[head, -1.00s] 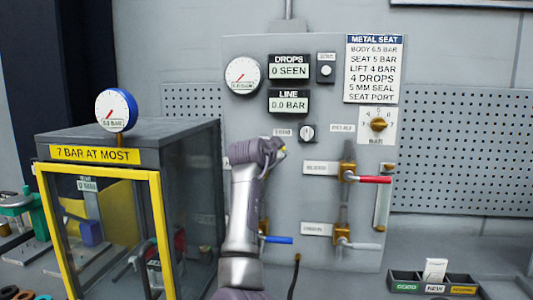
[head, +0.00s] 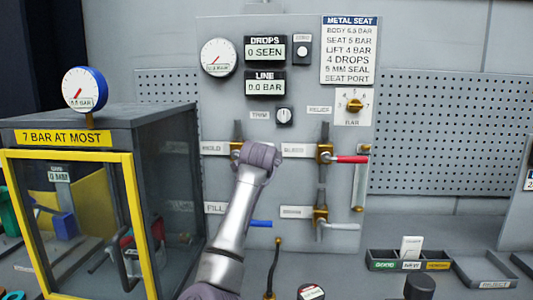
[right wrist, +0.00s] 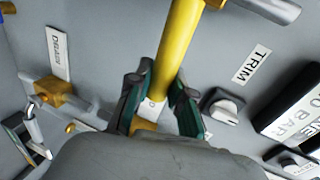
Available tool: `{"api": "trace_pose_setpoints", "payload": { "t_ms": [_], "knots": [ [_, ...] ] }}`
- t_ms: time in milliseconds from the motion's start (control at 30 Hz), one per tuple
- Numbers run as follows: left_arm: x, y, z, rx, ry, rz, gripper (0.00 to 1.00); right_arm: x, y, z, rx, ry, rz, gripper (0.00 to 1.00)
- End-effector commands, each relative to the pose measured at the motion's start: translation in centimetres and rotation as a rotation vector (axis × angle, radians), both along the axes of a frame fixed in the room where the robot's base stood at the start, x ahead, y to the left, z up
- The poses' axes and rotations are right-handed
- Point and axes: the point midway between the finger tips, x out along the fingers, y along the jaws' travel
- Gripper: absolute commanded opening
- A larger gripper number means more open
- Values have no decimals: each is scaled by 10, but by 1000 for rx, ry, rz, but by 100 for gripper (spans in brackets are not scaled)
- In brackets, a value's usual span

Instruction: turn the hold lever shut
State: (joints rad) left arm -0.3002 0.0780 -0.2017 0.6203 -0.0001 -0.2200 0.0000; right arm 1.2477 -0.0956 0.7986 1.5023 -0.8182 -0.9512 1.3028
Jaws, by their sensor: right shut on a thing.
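The hold valve (head: 236,148) is a brass body beside the HOLD label (head: 212,148) on the grey panel. Its yellow hold lever (right wrist: 178,45) runs between the dark green-grey fingers of my right gripper (right wrist: 155,105) in the right wrist view. My right gripper is shut on this lever. In the head view my right gripper (head: 262,156) is at the panel just right of the hold valve, and it hides the lever there. My left gripper is in neither current view.
The red bleed lever (head: 350,160) is close at the right, with a grey drain lever (head: 340,226) below. A blue fill lever (head: 261,224) is beside my forearm. The TRIM knob (head: 285,116) sits above my gripper. A yellow-framed cabinet (head: 135,220) stands left.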

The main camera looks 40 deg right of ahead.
Motion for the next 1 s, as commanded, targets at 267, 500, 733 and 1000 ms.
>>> {"api": "trace_pose_setpoints", "payload": {
  "t_ms": [267, 500, 733, 1000],
  "knots": [
    [0, 2, -1, 2, 0, 0, 96, 1, 0, -6, 36, -42, 1, 0],
    [0, 2, -1, 3, -1, 1, 96, 1, 1, -6, 41, -45, 1, 0],
    [0, 2, -1, 3, -1, 1, 96, 1, 1, -7, 42, -44, 2, 32],
    [0, 3, -1, 3, -1, 2, 96, 0, 0, -6, 38, -43, 1, 47]
  ]
}}
